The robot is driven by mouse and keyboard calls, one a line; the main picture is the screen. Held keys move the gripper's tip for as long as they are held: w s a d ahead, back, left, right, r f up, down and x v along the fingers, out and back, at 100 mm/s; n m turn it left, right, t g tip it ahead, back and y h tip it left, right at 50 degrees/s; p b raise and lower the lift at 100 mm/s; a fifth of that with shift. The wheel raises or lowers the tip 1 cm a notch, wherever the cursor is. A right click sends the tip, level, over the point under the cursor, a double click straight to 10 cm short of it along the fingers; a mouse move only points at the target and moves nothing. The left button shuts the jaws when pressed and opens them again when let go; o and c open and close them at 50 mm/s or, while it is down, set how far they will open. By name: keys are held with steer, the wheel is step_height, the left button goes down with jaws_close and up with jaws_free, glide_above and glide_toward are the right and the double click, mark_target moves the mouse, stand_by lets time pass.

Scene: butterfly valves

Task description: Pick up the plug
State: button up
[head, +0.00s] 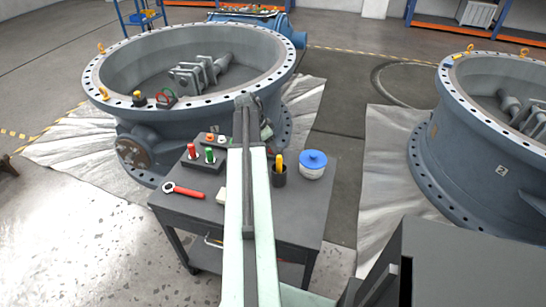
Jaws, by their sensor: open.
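No single object can be told for sure as the plug. A dark block (203,162) on the grey cart holds an upright red peg (192,151) and a green peg (210,155), both plug-like. My arm reaches up the middle of the head view, over the cart. My gripper (266,130) shows only in part at the arm's far end, to the right of these pegs and apart from them. It is open, and nothing shows in it; its fingertips are mostly hidden.
Large valve bodies stand behind (200,105) and at right (480,150). The cart's front right is clear.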

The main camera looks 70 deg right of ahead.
jaws_close()
